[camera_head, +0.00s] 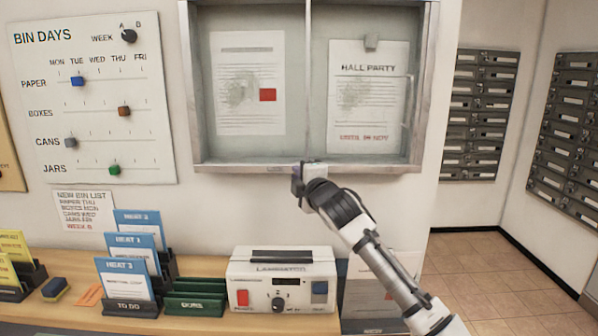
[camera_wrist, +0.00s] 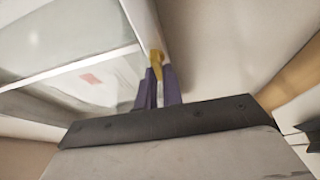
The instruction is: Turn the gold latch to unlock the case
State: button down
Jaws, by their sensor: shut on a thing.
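The gold latch (camera_wrist: 156,58) sits on the frame of the glass-fronted case, and in the wrist view it shows between the tips of my gripper's purple fingers (camera_wrist: 159,82). The fingers are closed on it. In the head view my gripper (camera_head: 299,180) is at the middle of the case's bottom frame (camera_head: 240,166) and hides the latch there. The case door looks closed.
Below the case, a wooden counter (camera_head: 205,322) holds a laminator (camera_head: 283,280), blue leaflets in a rack (camera_head: 128,265) and green holders (camera_head: 196,298). A BIN DAYS board (camera_head: 95,160) hangs at left. Metal mailboxes (camera_head: 480,115) line the walls at right. Tiled floor (camera_head: 465,265) is clear at right.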

dwell(0.5)
jog(key=c, duration=1.5)
grip_release()
jog(key=shift+c, duration=0.2)
jog(key=b+v, duration=0.4)
jog(key=v, duration=0.9)
jog(key=shift+s+d, duration=0.15)
jog(key=shift+s, duration=0.25)
jog(key=shift+r, duration=0.1)
